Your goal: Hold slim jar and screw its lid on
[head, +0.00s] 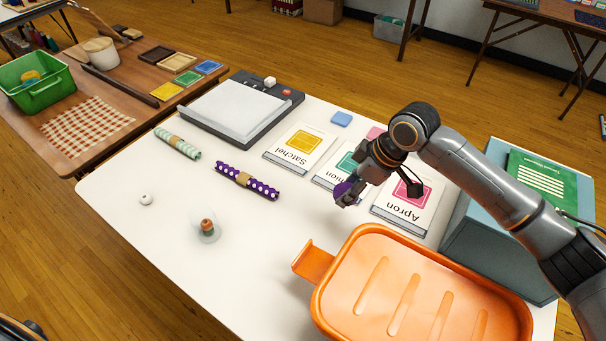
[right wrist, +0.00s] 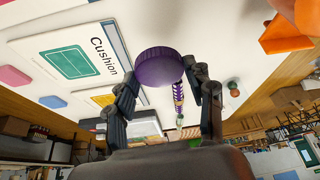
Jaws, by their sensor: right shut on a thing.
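My right gripper (head: 350,192) is shut on a round purple lid (right wrist: 160,67), held above the table beside the pattern packets. The lid shows only partly in the head view (head: 341,189). A small clear jar (head: 206,234) with an orange-brown and green content stands open on the white table, left of the orange tray. It looks like the slim jar; its glass is hard to make out. The lid is apart from the jar. My left gripper is not in view.
An orange tray (head: 322,307) lies at the front right, with a blue-grey box (head: 468,240) behind it. Fabric rolls, a purple one (head: 263,188) and a pale green one (head: 178,143), and a white knob (head: 145,199) lie left. A paper trimmer (head: 235,108) stands behind. Table around the jar is clear.

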